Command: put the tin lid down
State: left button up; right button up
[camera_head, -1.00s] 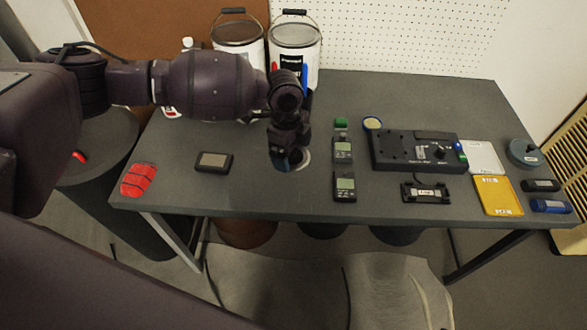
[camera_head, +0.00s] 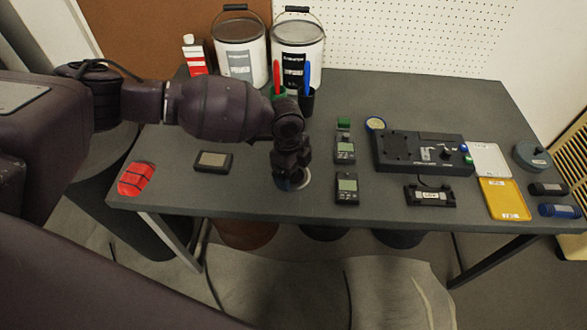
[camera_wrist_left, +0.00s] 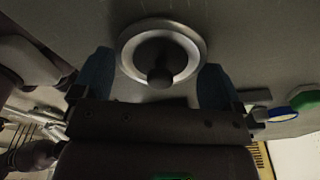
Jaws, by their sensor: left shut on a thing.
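The tin lid is a pale round disc with a darker middle and a dark knob. It shows under my left gripper in the head view (camera_head: 304,182) and between the fingers in the left wrist view (camera_wrist_left: 192,43). My left gripper (camera_head: 289,180) points down over the table's near middle. Its blue fingertips (camera_wrist_left: 157,80) are on either side of the lid's knob, shut on the lid. The gripper hides part of the lid in the head view. The lid is at or very close to the grey tabletop (camera_head: 240,192); I cannot tell whether it touches. My right gripper is not in view.
A small black device (camera_head: 213,161) and a red object (camera_head: 137,179) lie to the left. A marker cup (camera_head: 306,102) and paint cans (camera_head: 297,52) stand behind.

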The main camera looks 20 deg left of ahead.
pick_arm(q)
jog(key=shift+f, duration=0.2)
jog(key=o, duration=0.6)
jog(key=shift+r, duration=0.65)
jog(key=r, duration=0.3)
jog(key=a+r+p, duration=0.1)
jog(key=r, duration=0.3)
jog(key=r+p, duration=0.1)
jog(key=r, duration=0.3)
jog(key=shift+w+a, duration=0.15)
jog(key=shift+a, duration=0.05)
